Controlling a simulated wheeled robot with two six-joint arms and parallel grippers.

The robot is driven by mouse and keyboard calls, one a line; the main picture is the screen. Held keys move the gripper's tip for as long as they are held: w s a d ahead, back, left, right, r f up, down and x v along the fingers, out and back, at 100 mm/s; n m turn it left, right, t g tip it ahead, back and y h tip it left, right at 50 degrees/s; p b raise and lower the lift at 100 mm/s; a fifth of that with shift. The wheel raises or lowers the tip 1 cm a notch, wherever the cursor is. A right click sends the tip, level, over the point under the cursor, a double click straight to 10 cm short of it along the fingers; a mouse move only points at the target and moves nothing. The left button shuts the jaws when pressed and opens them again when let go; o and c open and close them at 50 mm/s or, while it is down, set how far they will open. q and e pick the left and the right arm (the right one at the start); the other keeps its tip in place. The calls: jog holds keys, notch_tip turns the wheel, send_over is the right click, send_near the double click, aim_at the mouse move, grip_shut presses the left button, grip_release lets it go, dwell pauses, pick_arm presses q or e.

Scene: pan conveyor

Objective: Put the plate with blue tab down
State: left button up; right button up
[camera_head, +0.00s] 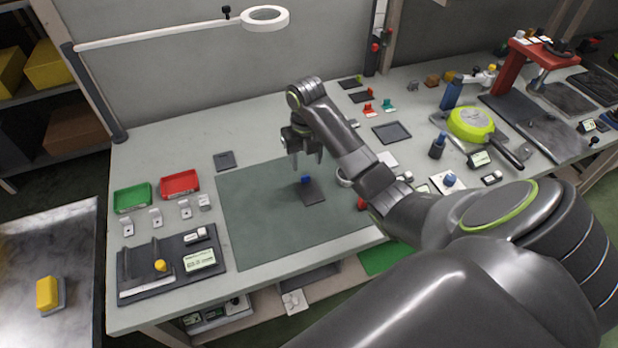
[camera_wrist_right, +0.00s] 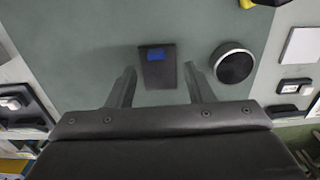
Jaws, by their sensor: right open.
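The plate with the blue tab is a small dark flat plate (camera_head: 312,192) lying on the green mat (camera_head: 255,215), with its blue tab (camera_head: 306,179) at the far edge. In the right wrist view the plate (camera_wrist_right: 158,73) lies just beyond and between the fingertips, its blue tab (camera_wrist_right: 156,55) facing up. My right gripper (camera_head: 308,160) is open and empty above the mat, fingers pointing down and apart from the plate. It also shows open in the right wrist view (camera_wrist_right: 159,72). My left gripper is not in view.
A round black-topped item (camera_wrist_right: 233,64) stands right of the plate in the wrist view. Red (camera_head: 180,183) and green (camera_head: 132,197) trays and a dark fixture (camera_head: 150,285) are at the left. A green pan (camera_head: 471,122) is at the right. The mat's left part is clear.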

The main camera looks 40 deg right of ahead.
aim_at(306, 176)
jog(key=shift+s+a+f, duration=0.1)
jog(key=shift+a+f, duration=0.05)
jog(key=shift+f, duration=1.25)
jog(key=shift+a+f, duration=0.1)
jog(key=shift+f, duration=1.3)
grip_shut()
jog(key=shift+r, duration=0.1)
